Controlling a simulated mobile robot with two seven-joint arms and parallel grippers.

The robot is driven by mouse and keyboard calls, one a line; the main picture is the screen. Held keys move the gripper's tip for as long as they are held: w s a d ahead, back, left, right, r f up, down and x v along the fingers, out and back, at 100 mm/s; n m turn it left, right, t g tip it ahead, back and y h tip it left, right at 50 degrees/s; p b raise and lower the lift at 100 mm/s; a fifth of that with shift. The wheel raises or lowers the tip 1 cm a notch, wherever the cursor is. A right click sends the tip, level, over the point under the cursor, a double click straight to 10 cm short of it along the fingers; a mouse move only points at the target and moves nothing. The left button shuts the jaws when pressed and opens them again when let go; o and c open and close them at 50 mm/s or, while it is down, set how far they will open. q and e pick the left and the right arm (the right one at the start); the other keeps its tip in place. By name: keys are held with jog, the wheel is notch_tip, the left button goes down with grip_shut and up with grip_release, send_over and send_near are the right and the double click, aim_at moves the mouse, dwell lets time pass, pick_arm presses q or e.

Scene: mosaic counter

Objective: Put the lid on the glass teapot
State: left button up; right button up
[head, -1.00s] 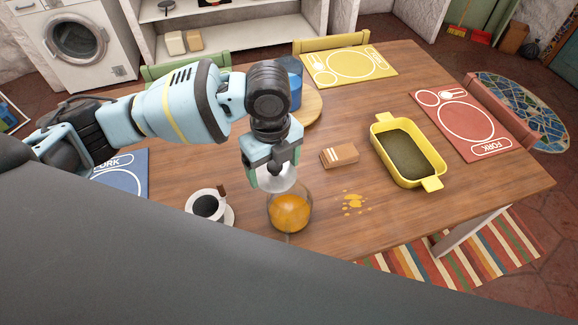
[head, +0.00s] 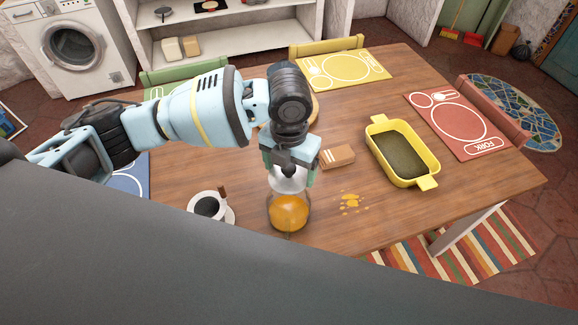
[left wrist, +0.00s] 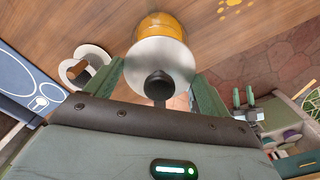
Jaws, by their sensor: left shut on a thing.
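The glass teapot (head: 289,214) stands on the wooden table with orange liquid inside. It also shows in the left wrist view (left wrist: 160,24), partly hidden by the lid. My left gripper (head: 288,172) points down and is shut on the lid (head: 287,184), a pale clear disc with a dark knob. In the left wrist view the lid (left wrist: 160,60) is between my green fingers (left wrist: 158,88). The lid is above the teapot's mouth; I cannot tell whether they touch. My right gripper (left wrist: 243,98) shows small in the left wrist view, its green fingers apart and empty.
A cup of dark drink (head: 207,207) on a saucer stands left of the teapot. A brown box (head: 338,157), orange spill spots (head: 350,203) and a yellow baking dish (head: 402,150) are to the right. The table front right of the spill is clear.

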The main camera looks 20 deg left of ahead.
aim_at(289, 181)
pick_arm(q)
jog(key=shift+f, duration=0.1)
jog(key=shift+f, duration=0.95)
notch_tip(289, 181, down, 2)
jog(key=shift+f+b, duration=0.25)
jog(key=shift+b, duration=0.25)
jog(key=shift+f, duration=0.65)
pick_arm(e)
jog(key=shift+s+a+f, duration=0.2)
jog(key=shift+s+f, duration=0.55)
jog(key=shift+f, duration=0.05)
jog(key=shift+w+r, duration=0.25)
pick_arm(q)
jog(key=shift+f, duration=0.35)
pick_arm(e)
jog(key=shift+s+f, duration=0.15)
pick_arm(q)
jog(key=shift+f, duration=0.1)
